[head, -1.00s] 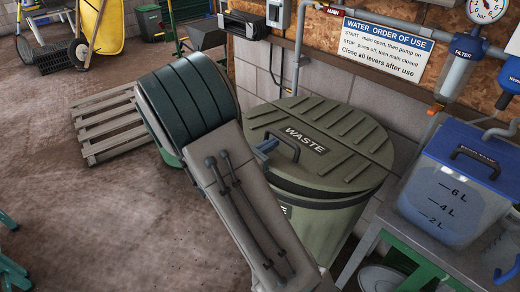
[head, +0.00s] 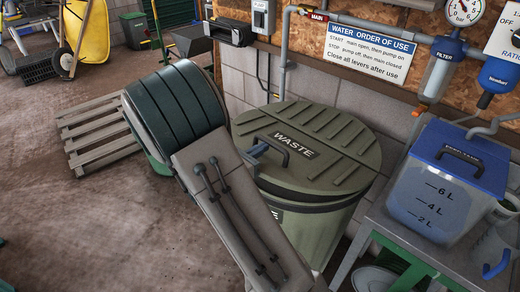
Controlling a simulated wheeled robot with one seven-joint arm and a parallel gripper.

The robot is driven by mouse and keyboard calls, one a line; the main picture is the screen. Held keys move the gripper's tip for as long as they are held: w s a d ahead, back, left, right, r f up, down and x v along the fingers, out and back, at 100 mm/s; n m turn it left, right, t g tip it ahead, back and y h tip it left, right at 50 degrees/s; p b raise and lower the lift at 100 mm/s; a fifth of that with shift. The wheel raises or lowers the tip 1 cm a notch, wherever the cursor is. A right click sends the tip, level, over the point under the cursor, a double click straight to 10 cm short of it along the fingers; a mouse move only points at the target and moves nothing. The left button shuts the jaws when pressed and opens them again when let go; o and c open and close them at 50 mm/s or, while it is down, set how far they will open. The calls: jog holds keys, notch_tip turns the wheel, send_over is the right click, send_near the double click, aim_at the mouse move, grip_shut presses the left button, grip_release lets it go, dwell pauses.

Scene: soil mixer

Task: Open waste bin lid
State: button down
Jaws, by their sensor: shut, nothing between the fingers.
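The waste bin (head: 325,232) is an olive-green round bin standing against the block wall. Its ribbed lid (head: 345,150), marked WASTE, lies flat on top, down on the bin. A dark arched handle (head: 272,149) stands on the lid's near left part. My gripper (head: 259,151) shows only as a small blue-grey piece beside the handle's left end. The rest of it is hidden behind my grey arm. It is shut, and I see nothing held in it. Whether it touches the handle or lid cannot be told.
A metal bench (head: 405,236) with a blue-lidded water container (head: 440,190) stands close to the bin's right. Pipes and a filter (head: 440,75) are on the wall behind. A wooden pallet (head: 95,130) lies at left. Open floor (head: 70,220) is at front left.

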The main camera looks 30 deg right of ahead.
jog(key=shift+d+r+p, duration=0.15)
jog(key=shift+r+p, duration=0.3)
